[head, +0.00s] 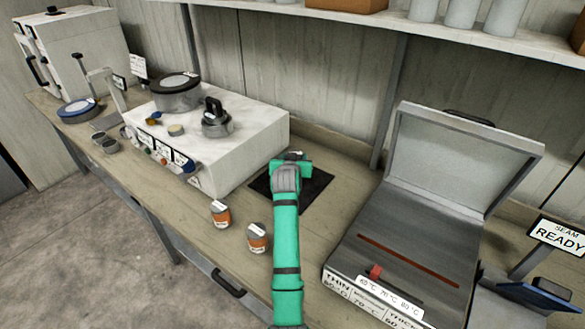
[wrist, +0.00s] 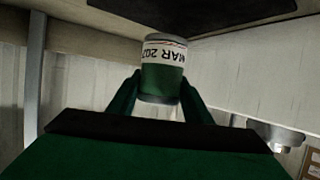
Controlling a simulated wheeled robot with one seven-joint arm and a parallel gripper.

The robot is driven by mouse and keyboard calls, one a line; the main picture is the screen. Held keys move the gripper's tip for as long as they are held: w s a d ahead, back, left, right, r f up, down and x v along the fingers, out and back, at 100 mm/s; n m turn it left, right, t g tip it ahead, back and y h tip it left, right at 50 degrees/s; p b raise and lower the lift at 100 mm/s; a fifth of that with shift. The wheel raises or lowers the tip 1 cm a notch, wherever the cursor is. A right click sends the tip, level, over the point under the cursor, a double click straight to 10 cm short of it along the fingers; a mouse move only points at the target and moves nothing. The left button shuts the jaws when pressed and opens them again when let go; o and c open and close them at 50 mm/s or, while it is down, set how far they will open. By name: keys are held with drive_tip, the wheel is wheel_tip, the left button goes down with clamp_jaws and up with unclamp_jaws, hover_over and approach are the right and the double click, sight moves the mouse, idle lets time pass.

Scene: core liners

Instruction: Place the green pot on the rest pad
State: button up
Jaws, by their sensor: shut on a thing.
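The green pot (wrist: 161,82) has a white label reading "MAR 202" and shows upside down in the wrist view. My gripper (wrist: 160,92) is shut on it, with one dark green finger on each side. In the head view my green arm reaches over the bench and my gripper (head: 291,157) is at the far edge of a dark square pad (head: 316,189), which looks like the rest pad. The pot is hidden there behind my arm. A dark flat surface (wrist: 200,12), likely the pad, fills the top of the wrist view near the pot; I cannot tell if they touch.
A white box unit (head: 235,150) with knobs and a lidded grey pot (head: 176,92) stands left of the pad. Two orange-labelled pots (head: 221,213) (head: 258,238) stand left of my arm. An open-lidded grey case (head: 400,245) and a "SEAM READY" sign (head: 559,237) are right.

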drive_tip(key=w+f, duration=0.3)
drive_tip(key=shift+w+a+f, duration=0.1)
drive_tip(key=shift+a+f, duration=0.2)
drive_tip(key=shift+a, duration=0.05)
drive_tip(key=shift+f, duration=1.6)
drive_tip(key=o, duration=1.2)
drive_tip(key=shift+f, duration=0.15)
drive_tip(key=shift+c, duration=0.2)
drive_tip(key=v, duration=1.2)
